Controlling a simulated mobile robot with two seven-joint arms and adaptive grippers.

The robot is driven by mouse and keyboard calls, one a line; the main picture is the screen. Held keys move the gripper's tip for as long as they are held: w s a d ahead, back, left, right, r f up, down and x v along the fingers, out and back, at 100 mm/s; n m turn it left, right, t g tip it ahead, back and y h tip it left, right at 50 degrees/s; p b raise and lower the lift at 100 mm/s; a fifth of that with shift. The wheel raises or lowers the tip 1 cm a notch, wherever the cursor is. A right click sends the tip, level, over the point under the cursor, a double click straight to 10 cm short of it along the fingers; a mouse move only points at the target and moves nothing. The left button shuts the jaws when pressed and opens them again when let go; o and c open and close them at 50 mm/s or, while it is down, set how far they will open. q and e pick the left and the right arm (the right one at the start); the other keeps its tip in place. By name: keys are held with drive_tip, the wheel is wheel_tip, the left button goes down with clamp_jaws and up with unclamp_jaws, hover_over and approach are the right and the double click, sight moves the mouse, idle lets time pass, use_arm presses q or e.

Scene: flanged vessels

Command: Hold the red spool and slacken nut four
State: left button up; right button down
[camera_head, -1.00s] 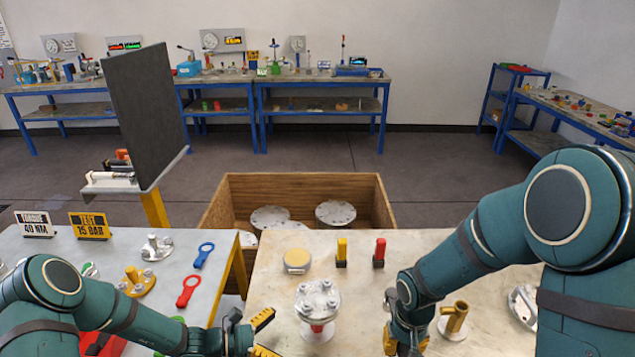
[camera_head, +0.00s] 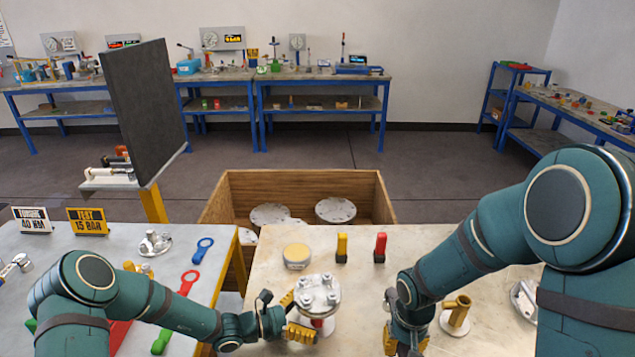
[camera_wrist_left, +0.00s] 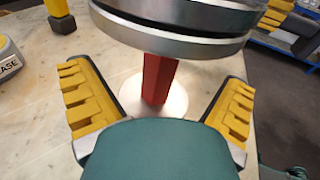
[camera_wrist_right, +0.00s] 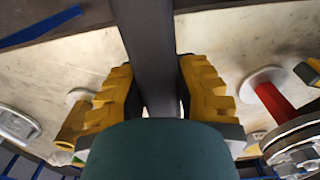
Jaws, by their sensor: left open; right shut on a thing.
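The red spool (camera_head: 317,323) is the short red column under a round metal flange (camera_head: 320,292) with several nuts on top. I cannot read nut numbers. In the left wrist view the red spool (camera_wrist_left: 158,78) stands upright on a pale round base, below the flange plates. My left gripper (camera_head: 294,316) is open, its yellow-padded fingers on either side of the spool, apart from it. My right gripper (camera_head: 405,345) is shut on a dark grey bar (camera_wrist_right: 152,60), best seen in the right wrist view; its far end is not clear. It is right of the flanged vessel.
Behind the vessel stand a round tin (camera_head: 297,257), a yellow block (camera_head: 341,248) and a red block (camera_head: 380,248). A brass fitting (camera_head: 457,312) stands right of my right gripper. A wooden crate (camera_head: 300,183) with discs lies beyond the table. Ring spanners lie on the left table.

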use_arm(q)
drive_tip(key=shift+w+d, duration=0.2)
drive_tip(key=shift+d, duration=0.45)
drive_tip(key=c, duration=1.7)
drive_tip(key=shift+o, duration=0.2)
